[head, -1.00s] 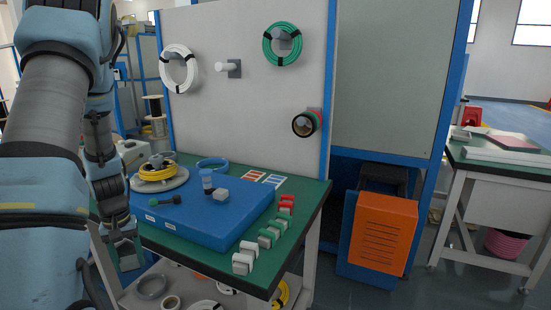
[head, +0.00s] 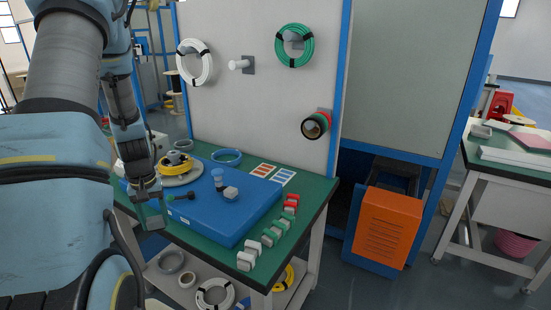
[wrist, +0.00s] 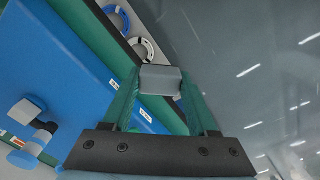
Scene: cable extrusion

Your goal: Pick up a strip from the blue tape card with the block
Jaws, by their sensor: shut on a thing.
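My gripper (head: 152,215) is at the left front edge of the table, beside the blue board. In the wrist view its green fingers (wrist: 160,80) are shut on a grey block (wrist: 161,86), held out over the floor beyond the table edge. The blue tape card (head: 284,177) lies flat on the green tabletop behind the board, with blue strips on white. It is well to the right of my gripper and is not seen in the wrist view.
A red tape card (head: 263,170) lies left of the blue one. Red, green and white blocks (head: 268,238) line the right edge. A yellow cable coil (head: 176,163) sits behind.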

